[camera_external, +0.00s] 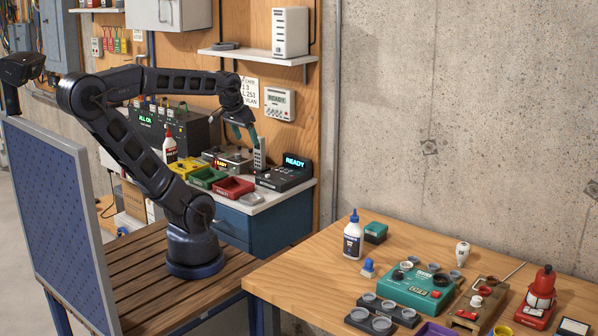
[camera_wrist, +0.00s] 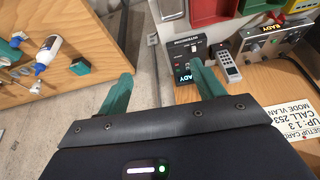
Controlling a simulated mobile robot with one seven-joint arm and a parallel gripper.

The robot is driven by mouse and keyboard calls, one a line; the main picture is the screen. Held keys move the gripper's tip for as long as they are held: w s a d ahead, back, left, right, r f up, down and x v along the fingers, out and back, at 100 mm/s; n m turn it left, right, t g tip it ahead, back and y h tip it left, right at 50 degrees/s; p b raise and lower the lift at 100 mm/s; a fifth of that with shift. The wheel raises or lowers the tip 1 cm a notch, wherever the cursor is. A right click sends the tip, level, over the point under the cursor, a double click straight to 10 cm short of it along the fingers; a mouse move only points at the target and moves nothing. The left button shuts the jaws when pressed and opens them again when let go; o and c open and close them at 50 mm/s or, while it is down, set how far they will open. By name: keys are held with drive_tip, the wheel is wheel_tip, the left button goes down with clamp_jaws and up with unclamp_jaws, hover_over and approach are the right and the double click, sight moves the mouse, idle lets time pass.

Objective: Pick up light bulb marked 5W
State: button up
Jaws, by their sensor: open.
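A small white bulb-shaped object (camera_external: 462,253) stands on the right-hand wooden table in the external view, near the back beside several small grey cups. It looks like a light bulb, but I cannot read any marking on it. My gripper (camera_external: 243,131) is open and empty, with teal fingers, over the blue cabinet by the wall, far from the bulb-shaped object. The fingers also show spread apart in the wrist view (camera_wrist: 160,76), with bare floor and a dark READY device (camera_wrist: 184,62) beyond them.
A blue pegboard panel (camera_external: 50,220) stands at left. Coloured bins (camera_external: 233,188) sit on the cabinet.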

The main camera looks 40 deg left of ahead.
drive_tip(key=w+d+r+m, duration=0.3)
drive_tip(key=w+d+m, duration=0.2)
drive_tip(key=w+d, duration=0.9)
drive_tip(key=w+d+f+m+g+h, duration=0.1)
drive_tip(key=w+d+f+m, duration=0.1)
drive_tip(key=w+d, duration=0.45)
drive_tip(key=w+d+f+m+h, duration=0.1)
drive_tip(key=w+d+f+m, duration=0.15)
drive_tip(key=d, duration=0.65)
drive_tip(key=m+g+h, duration=0.2)
drive_tip(key=m+g, duration=0.1)
drive_tip(key=m, duration=0.4)
approach(464, 253)
drive_tip(key=w+f, duration=0.1)
drive_tip(key=w, duration=0.1)
drive_tip(key=shift+h, duration=0.3)
drive_tip(key=x, duration=0.6)
drive_tip(key=a+x, duration=0.1)
drive_tip(key=x, duration=0.3)
drive_tip(key=shift+f, duration=0.3)
drive_tip(key=shift+a, duration=0.1)
drive_tip(key=shift+c, duration=0.4)
drive_tip(key=c, duration=1)
